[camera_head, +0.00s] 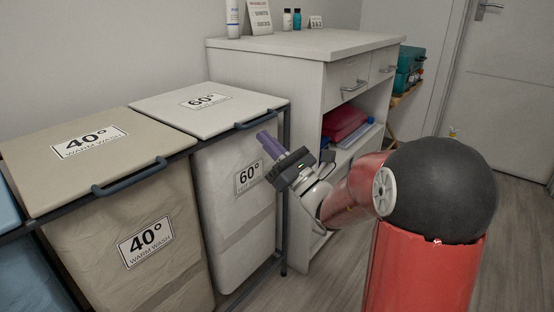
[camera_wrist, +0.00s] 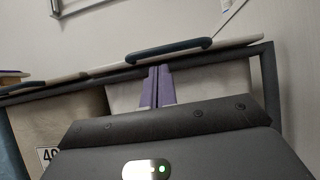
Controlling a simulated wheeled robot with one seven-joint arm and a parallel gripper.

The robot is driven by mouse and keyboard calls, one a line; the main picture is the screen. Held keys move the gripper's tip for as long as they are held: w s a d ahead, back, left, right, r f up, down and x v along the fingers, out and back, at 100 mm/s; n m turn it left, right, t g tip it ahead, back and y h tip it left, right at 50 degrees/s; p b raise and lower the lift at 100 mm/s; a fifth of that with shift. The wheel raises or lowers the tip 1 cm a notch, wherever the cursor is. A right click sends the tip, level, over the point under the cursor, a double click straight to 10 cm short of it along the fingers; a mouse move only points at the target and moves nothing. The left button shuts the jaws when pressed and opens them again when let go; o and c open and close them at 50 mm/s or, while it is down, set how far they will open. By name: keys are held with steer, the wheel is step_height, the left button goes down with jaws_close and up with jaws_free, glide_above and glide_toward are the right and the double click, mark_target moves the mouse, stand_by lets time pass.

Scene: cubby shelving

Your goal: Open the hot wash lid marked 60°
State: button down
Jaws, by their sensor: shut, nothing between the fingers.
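The white 60° lid (camera_head: 188,111) lies closed on its hamper in the head view, with a dark bar handle (camera_head: 257,119) along its front edge. The hamper front (camera_head: 228,176) carries a matching 60° label.
The beige 40° lid (camera_head: 85,165) with its own handle (camera_head: 130,180) is closed at the left. A white cabinet (camera_head: 310,85) stands close on the right, with bottles and signs on top. The dark hamper frame (camera_head: 284,190) has a post near my gripper. Floor is clear in front.

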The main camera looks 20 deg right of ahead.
steer(key=shift+w+r, duration=0.1)
steer(key=shift+r, duration=0.4)
steer(key=shift+r, duration=0.15)
